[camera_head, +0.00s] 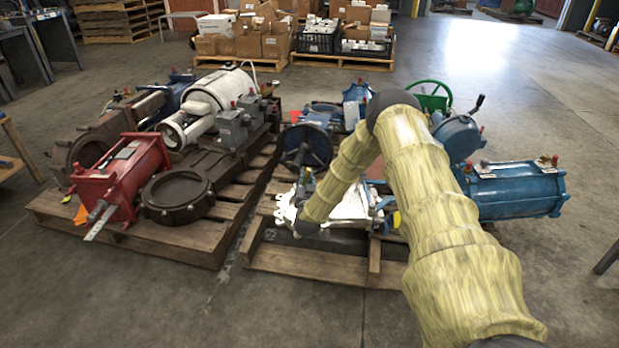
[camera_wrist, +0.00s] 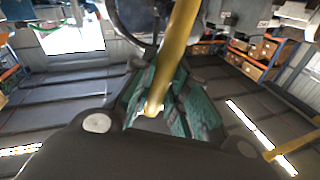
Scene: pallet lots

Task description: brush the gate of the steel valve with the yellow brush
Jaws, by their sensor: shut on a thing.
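The steel valve (camera_head: 352,207) is a bright silvery casting lying low on the right-hand pallet. My arm crosses in front of it and hides part of it. In the wrist view, my gripper (camera_wrist: 160,108) has teal fingers shut on the yellow brush (camera_wrist: 180,50). The brush's handle runs up out of the top of that view, so its bristle end is out of sight there. In the head view, my wrist end is low at the valve's left front, and I cannot make out the fingers or the brush. The gate, and whether the brush touches it, cannot be told.
Blue valves (camera_head: 520,190) and a green handwheel (camera_head: 430,96) crowd the right-hand pallet (camera_head: 310,262). A dark round handwheel (camera_head: 306,147) stands behind the steel valve. The left pallet (camera_head: 150,240) holds red, white and brown valves. Open floor lies at the right.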

